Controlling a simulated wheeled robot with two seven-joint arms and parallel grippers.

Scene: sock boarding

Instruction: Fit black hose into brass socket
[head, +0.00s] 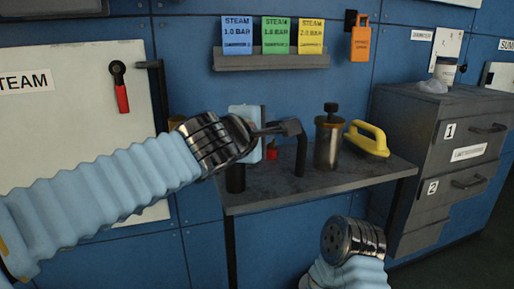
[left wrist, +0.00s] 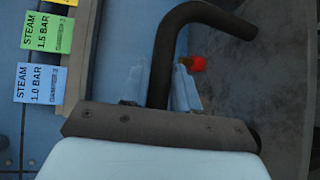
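The black hose (head: 301,152) is a bent dark tube above the grey bench. In the left wrist view the hose (left wrist: 164,55) runs out from behind the gripper's edge and curves right. A brass-coloured piece (head: 175,122) at the wall, perhaps the socket, is mostly hidden behind my left wrist. My right arm's metal wrist end shows low in the head view, before the bench; no right fingers show.
The bench (head: 385,168) holds a dark jar (head: 327,150), a yellow handled tool (head: 368,140) and a small red piece (head: 271,153). A grey drawer cabinet (head: 408,125) stands right. The bench's front right is clear.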

